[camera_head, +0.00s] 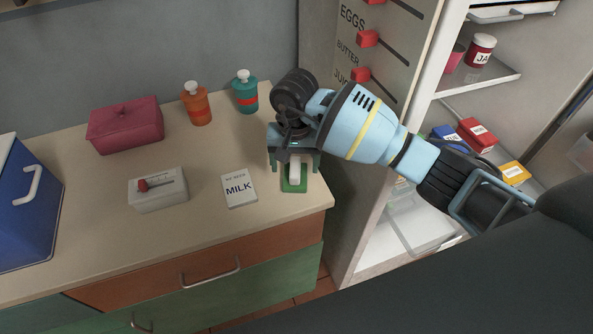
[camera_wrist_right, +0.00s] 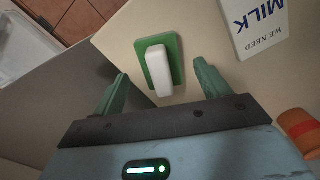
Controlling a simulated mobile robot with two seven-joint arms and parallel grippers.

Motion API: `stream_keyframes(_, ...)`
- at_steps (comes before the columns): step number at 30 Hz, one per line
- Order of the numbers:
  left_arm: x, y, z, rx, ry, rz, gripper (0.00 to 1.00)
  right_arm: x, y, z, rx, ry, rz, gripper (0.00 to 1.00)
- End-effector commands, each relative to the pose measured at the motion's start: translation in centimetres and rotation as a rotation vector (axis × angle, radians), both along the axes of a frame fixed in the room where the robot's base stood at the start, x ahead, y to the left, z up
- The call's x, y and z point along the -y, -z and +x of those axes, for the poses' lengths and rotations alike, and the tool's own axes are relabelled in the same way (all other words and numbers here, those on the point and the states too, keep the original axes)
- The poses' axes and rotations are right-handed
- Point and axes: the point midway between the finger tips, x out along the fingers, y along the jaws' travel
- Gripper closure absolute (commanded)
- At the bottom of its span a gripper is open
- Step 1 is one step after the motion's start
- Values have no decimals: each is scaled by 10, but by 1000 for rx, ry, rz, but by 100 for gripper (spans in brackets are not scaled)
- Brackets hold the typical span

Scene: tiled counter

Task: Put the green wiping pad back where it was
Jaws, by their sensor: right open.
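The green wiping pad (camera_head: 294,186) with a white handle lies on the right end of the counter. In the right wrist view the green wiping pad (camera_wrist_right: 173,48) shows its white block handle on top, between and a little beyond the fingertips. My right gripper (camera_head: 294,168) is open above the pad, with one finger to each side of the handle; in the wrist view the right gripper (camera_wrist_right: 158,80) holds nothing. Part of the pad is hidden under the gripper in the head view. My left gripper is not in view.
A milk note (camera_head: 239,190) lies left of the pad. Orange (camera_head: 197,105) and teal (camera_head: 245,92) bottles stand behind, a red box (camera_head: 125,126) and a white block with a red part (camera_head: 158,190) further left. The counter (camera_head: 225,228) ends just right of the pad, beside an open fridge (camera_head: 400,215).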

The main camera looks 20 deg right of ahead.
Motion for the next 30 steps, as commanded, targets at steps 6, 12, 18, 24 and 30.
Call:
stream_keyframes(6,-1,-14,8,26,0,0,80,1,-31,0,2,2,-2,24)
stream_keyframes(12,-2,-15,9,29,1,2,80,1,-35,-1,-2,2,-2,24)
stream_keyframes(18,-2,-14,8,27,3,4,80,1,-34,-1,-4,2,-2,24)
stream_keyframes(24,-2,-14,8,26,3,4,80,-5,-29,-5,-13,8,25,24)
stream_keyframes(30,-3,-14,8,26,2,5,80,-66,8,-47,-139,124,308,24)
